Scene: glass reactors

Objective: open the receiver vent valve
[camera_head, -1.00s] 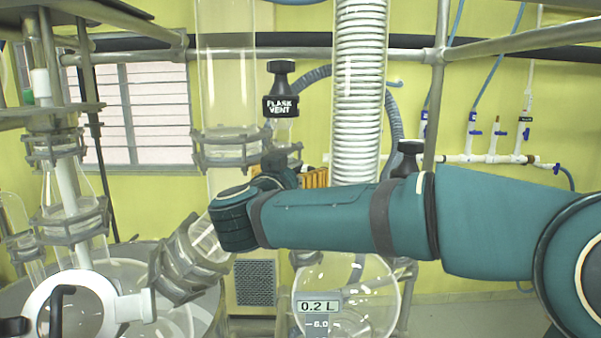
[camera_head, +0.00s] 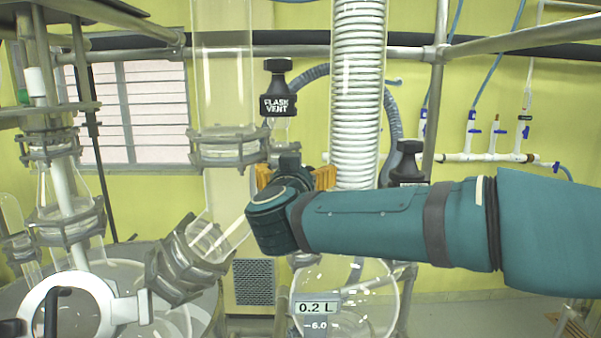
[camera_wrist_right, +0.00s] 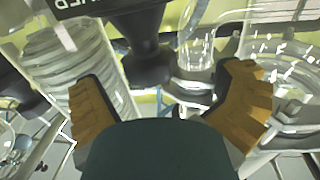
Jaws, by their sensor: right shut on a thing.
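My right gripper (camera_head: 294,178) is partly hidden behind my teal wrist in the head view, with its orange fingers showing on either side. In the right wrist view the two orange fingers (camera_wrist_right: 165,90) stand well apart, with a black valve handle (camera_wrist_right: 147,60) between them. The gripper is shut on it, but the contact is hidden. A black label above it shows only a few letters. In the head view, the black knob labelled FLASK VENT (camera_head: 278,88) stands just above the gripper. Another black knob (camera_head: 408,158) shows behind my forearm, its label hidden. My left gripper is out of view.
A glass column with a white coil (camera_head: 358,95) and a clear glass column (camera_head: 224,80) stand behind the gripper. A round glass flask reading 0.2 L (camera_head: 375,285) hangs below. Metal rails (camera_head: 510,42) cross above. A glass reactor lid fills the lower left.

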